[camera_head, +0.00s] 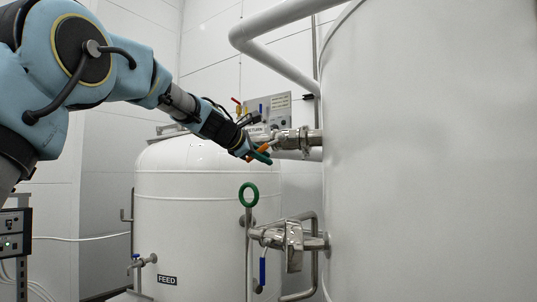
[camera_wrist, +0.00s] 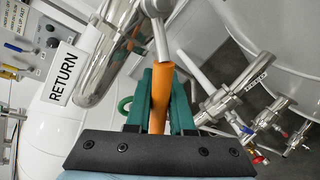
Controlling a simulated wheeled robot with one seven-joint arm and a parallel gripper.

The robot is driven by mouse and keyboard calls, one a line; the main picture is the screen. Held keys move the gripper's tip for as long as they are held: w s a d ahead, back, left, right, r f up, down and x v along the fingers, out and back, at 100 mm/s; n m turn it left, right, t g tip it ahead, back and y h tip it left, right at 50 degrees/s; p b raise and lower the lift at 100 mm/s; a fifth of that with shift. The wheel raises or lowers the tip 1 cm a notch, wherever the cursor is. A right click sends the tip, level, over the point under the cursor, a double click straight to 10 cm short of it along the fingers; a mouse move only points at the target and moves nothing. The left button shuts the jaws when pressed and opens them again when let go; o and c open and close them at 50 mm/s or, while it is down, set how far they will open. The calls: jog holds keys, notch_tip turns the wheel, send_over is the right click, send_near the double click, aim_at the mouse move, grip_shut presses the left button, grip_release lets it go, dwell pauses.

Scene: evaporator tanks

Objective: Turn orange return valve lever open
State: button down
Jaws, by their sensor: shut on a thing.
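The orange return valve lever (camera_wrist: 161,92) shows in the wrist view as an orange sleeve on a metal stem. The stem runs up to the steel valve body at the top of that view. My gripper (camera_wrist: 160,105) has green fingers, one on each side of the orange sleeve, and is shut on it. In the head view my gripper (camera_head: 258,155) is at the pipe valve (camera_head: 290,139) beside the large white tank, with a bit of the orange lever (camera_head: 263,148) showing. A "RETURN" label (camera_wrist: 63,77) is at the left in the wrist view.
A lower valve (camera_head: 293,245) with a blue lever (camera_head: 262,272) and a green ring (camera_head: 249,194) stand below my gripper. The FEED tank (camera_head: 205,220) is behind, and the large tank (camera_head: 430,150) fills the right. A thick white pipe (camera_head: 272,50) bends overhead.

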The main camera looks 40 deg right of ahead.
jog(key=shift+w+a+r+m+t+p, duration=0.2)
jog(key=shift+w+r+m+t+p, duration=0.2)
jog(key=shift+r+m+p, duration=0.25)
jog(key=shift+r, duration=0.1)
jog(key=c, duration=0.8)
grip_release()
jog(key=shift+y, duration=0.3)
jog(key=b+v, duration=0.4)
jog(key=v, duration=0.6)
jog(key=shift+s+a, duration=0.15)
jog(key=shift+a, duration=0.2)
